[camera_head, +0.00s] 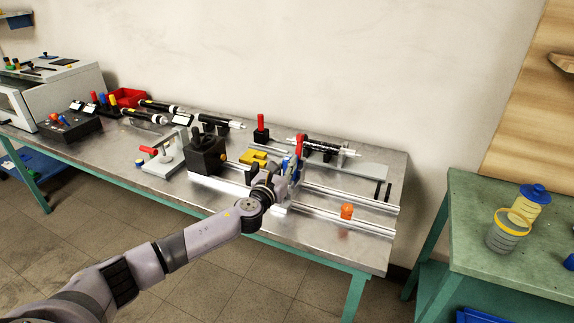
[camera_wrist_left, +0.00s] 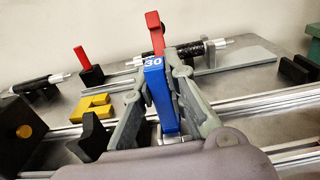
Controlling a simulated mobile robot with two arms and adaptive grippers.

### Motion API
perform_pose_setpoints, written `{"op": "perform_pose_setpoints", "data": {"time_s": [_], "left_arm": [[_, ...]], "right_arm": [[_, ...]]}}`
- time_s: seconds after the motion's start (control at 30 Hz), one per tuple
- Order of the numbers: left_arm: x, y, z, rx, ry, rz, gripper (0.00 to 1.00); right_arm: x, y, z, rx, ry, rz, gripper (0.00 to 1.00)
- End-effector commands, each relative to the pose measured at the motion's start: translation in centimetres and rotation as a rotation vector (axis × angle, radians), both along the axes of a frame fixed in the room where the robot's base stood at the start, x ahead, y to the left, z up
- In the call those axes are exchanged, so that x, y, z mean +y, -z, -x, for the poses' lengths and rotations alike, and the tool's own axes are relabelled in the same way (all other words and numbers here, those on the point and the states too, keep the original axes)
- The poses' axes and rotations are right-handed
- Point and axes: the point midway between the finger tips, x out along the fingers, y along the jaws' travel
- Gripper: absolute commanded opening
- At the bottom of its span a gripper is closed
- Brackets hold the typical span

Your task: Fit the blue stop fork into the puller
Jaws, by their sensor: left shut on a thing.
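The blue stop fork (camera_wrist_left: 160,97), marked 30, stands between the two grey fingers of my left gripper (camera_wrist_left: 165,115), which is shut on it. In the head view, my left gripper (camera_head: 286,172) is over the bench rig with the silver rails, which I take to be the puller (camera_head: 345,197). A little of the blue fork shows there (camera_head: 285,163). A red upright lever (camera_wrist_left: 154,34) rises just behind the fork. The fork's lower end is hidden by the gripper, so I cannot tell whether it touches the rig. My right gripper is not in view.
A yellow fork (camera_head: 253,157) lies left of the gripper, near a black block (camera_head: 207,154) at the rails' left end. An orange knob (camera_head: 347,211) sits at the front rail. Black-wrapped rods (camera_head: 325,146) lie behind. The bench's front right corner (camera_head: 372,253) is clear.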

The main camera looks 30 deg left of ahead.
Motion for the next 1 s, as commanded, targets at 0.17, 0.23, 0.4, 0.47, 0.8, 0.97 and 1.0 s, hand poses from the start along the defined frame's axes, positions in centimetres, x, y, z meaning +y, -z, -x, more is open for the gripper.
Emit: {"op": "perform_pose_setpoints", "data": {"time_s": [0.17, 0.23, 0.4, 0.47, 0.8, 0.97, 1.0], "left_arm": [[0.0, 0.5, 0.0, -0.001, 0.000, 0.000, 0.00], [0.0, 0.7, 0.0, -0.001, 0.000, 0.000, 0.00], [0.0, 1.1, 0.0, -0.001, 0.000, 0.000, 0.00], [0.0, 1.3, 0.0, -0.001, 0.000, 0.000, 0.00], [0.0, 2.1, 0.0, -0.001, 0.000, 0.000, 0.00], [0.0, 2.5, 0.0, -0.001, 0.000, 0.000, 0.00], [0.0, 2.6, 0.0, -0.001, 0.000, 0.000, 0.00]], "right_arm": [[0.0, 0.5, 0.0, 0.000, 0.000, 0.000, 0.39], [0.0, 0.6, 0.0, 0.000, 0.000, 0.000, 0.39], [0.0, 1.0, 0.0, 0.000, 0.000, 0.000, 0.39], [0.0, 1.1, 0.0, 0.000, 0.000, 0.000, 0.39], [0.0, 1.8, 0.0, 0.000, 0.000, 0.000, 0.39], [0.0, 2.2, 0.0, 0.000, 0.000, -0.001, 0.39], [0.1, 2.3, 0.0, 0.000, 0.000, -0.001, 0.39]]}}
